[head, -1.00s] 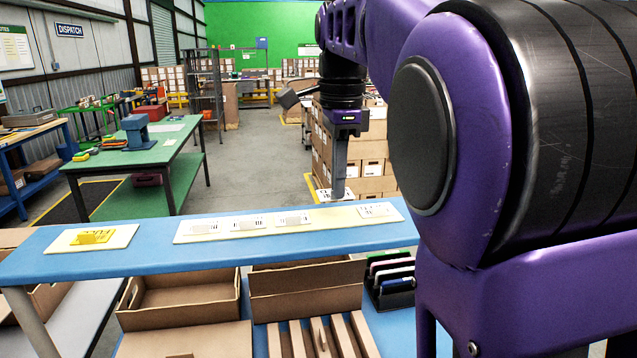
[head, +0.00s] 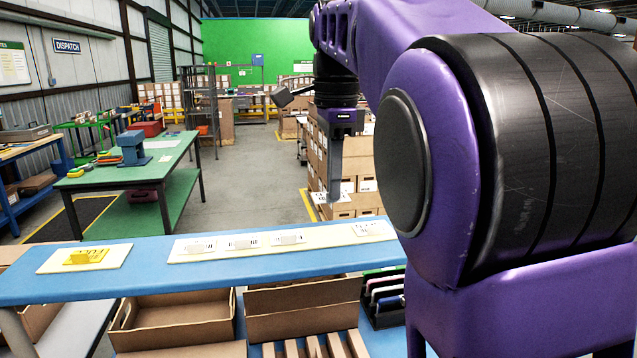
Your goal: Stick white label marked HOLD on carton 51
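My gripper (head: 335,198) points down above the far side of the blue bench, right of centre. A small white label with dark marks (head: 319,197) shows at its tip and appears held there; its wording is too small to read. A yellow label (head: 86,257) stands on a separate cream card at the left. Brown cartons with white markings (head: 367,184) are stacked behind my gripper; I cannot make out which is carton 51.
The blue bench (head: 150,283) crosses the view, with open brown boxes (head: 180,318) below it. A green table (head: 110,181) stands at the left. Grey floor (head: 250,185) is clear between table and stack. My purple arm hides the right side.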

